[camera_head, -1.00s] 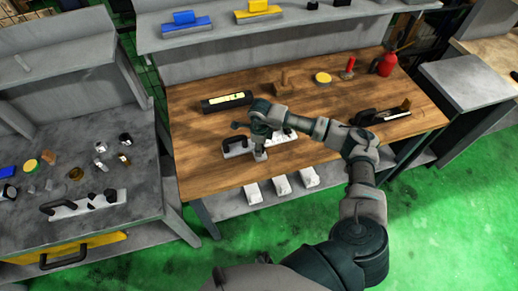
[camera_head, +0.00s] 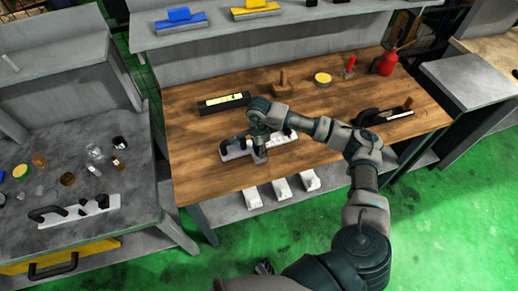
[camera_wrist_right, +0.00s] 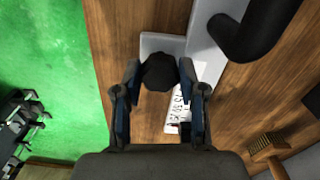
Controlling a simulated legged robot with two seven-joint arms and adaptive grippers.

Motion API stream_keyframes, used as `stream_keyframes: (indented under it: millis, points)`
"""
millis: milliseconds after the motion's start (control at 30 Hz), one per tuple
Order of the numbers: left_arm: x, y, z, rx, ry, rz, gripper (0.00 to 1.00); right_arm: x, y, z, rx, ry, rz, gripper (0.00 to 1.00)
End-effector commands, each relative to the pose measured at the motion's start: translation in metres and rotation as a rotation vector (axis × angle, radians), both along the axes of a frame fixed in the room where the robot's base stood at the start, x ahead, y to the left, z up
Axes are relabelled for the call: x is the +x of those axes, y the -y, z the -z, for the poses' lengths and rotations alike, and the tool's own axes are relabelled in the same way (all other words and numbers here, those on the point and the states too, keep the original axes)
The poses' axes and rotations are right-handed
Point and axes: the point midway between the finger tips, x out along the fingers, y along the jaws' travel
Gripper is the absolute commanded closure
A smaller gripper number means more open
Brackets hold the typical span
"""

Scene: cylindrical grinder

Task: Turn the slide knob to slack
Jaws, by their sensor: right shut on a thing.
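The slide device (camera_head: 232,154) lies on the wooden bench, with a pale body and a black handle; the handle (camera_wrist_right: 258,28) shows large in the right wrist view. Its dark round knob (camera_wrist_right: 159,72) sits on a light grey block, beside a white strip with printed marks (camera_wrist_right: 178,115). My right gripper (camera_head: 259,154) reaches down onto the near side of the device. In the right wrist view, its fingers (camera_wrist_right: 160,88) are closed on the knob from both sides. In the head view, the gripper hides the knob. A dark part, likely my left gripper (camera_head: 263,267), barely shows at the bottom.
A long black box with a yellow strip (camera_head: 224,103) lies behind the device. A second handled tool (camera_head: 385,115) lies right. Bare wood (camera_head: 205,175) shows at front left.

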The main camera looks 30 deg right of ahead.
Motion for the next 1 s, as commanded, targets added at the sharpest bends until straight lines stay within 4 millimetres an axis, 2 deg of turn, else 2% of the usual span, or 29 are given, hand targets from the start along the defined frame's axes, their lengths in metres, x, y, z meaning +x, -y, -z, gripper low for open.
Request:
stream_keyframes:
  millis: [500,533,600,867,1000]
  points:
    - [0.0026,0.0003,-0.0016,0.001,0.0,0.0,0.6,0.0,-0.0011,-0.0001,0.002,0.001,-0.019,0.94]
    - [0.0026,0.0003,-0.0016,0.001,-0.001,0.001,0.6,0.0,-0.0011,-0.0002,0.002,0.001,-0.019,0.52]
    - [0.0026,0.0004,-0.0016,0.001,0.0,0.001,0.6,0.0,-0.001,-0.0001,0.002,0.001,-0.019,0.35]
    - [0.0029,0.0007,-0.0014,0.001,0.0,-0.001,0.6,-0.0002,-0.0004,0.0,0.001,0.0,-0.018,0.34]
    - [0.0031,0.0011,-0.0015,-0.001,0.002,-0.003,0.6,0.0005,-0.0001,-0.0071,0.001,0.002,-0.018,0.34]
